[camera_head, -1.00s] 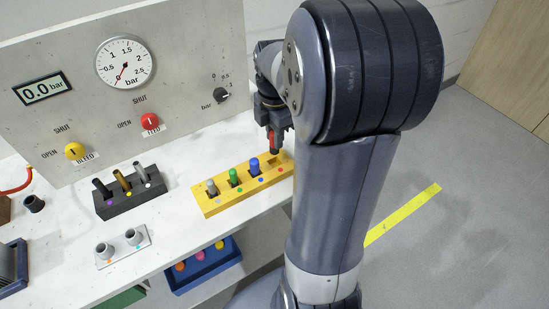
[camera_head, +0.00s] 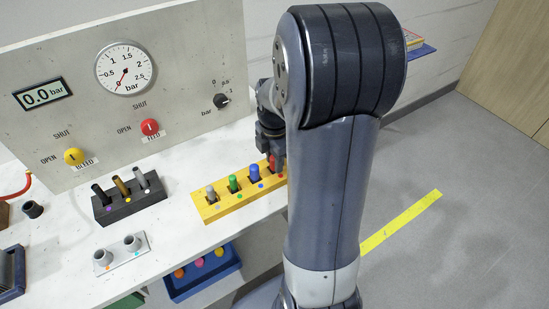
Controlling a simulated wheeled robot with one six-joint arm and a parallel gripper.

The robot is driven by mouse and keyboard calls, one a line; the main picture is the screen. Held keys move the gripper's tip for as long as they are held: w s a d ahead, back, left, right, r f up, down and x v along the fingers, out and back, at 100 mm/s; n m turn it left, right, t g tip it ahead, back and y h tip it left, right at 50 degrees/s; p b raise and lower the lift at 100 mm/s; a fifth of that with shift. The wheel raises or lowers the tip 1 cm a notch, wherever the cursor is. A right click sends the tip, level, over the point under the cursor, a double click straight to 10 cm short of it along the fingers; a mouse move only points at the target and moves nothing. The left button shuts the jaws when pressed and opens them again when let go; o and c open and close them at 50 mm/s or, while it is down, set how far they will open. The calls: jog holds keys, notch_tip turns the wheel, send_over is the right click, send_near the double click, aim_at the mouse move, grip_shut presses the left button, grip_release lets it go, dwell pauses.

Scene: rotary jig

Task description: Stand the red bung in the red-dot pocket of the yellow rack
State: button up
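The yellow rack (camera_head: 212,213) lies on the white bench in front of the panel. Grey (camera_head: 211,192), green (camera_head: 233,183) and blue (camera_head: 255,172) bungs stand in its pockets, a coloured dot in front of each. The red bung (camera_head: 272,163) is at the rack's right-end pocket, by the red dot (camera_head: 280,175). My gripper (camera_head: 271,157) points down there, its fingers about the bung and shut on it as far as I can see. The bung's lower end is hidden, so I cannot tell how deep it sits.
A black rack (camera_head: 129,208) with several pegs and a white plate (camera_head: 121,252) with two grey cups stand to the left. A blue tray (camera_head: 204,281) is below the bench edge. A panel (camera_head: 190,60) with gauge and knobs stands behind.

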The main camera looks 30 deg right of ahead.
jog(key=shift+o, duration=1.4)
notch_tip(320, 180, up, 12)
jog(key=shift+r+p, duration=0.15)
jog(key=shift+p, duration=0.25)
